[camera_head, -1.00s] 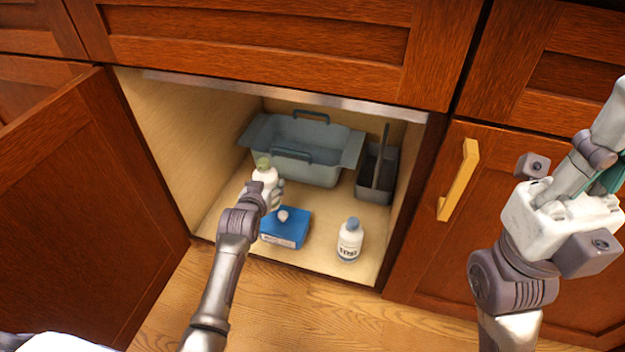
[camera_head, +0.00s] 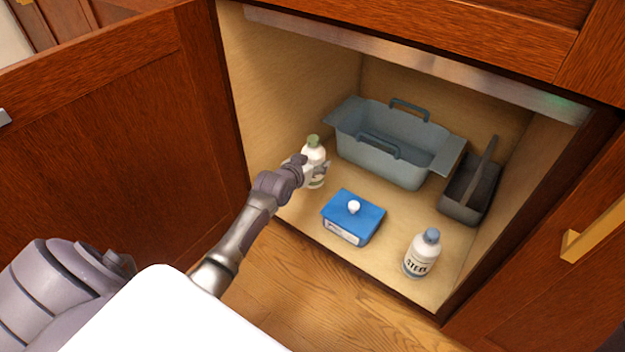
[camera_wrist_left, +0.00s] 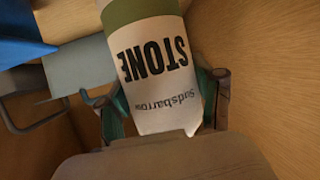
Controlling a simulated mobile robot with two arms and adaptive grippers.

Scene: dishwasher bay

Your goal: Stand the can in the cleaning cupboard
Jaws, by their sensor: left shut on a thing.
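The can is a white container with a green top (camera_head: 314,152), labelled "STONE" in the left wrist view (camera_wrist_left: 152,70). It is inside the cleaning cupboard (camera_head: 300,215), near the left wall, and looks upright in the head view. My left gripper (camera_head: 318,168) is shut on the can, with a finger on either side of it in the wrist view. Whether the can's base touches the cupboard floor is hard to tell. My right gripper is out of view.
A grey-blue tub (camera_head: 385,165) with handles stands at the back. A dark grey caddy (camera_head: 468,195) is at the right. A blue box (camera_head: 352,217) and a white bottle (camera_head: 421,255) marked "STEEL" stand near the front. The open door (camera_head: 120,150) is at the left.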

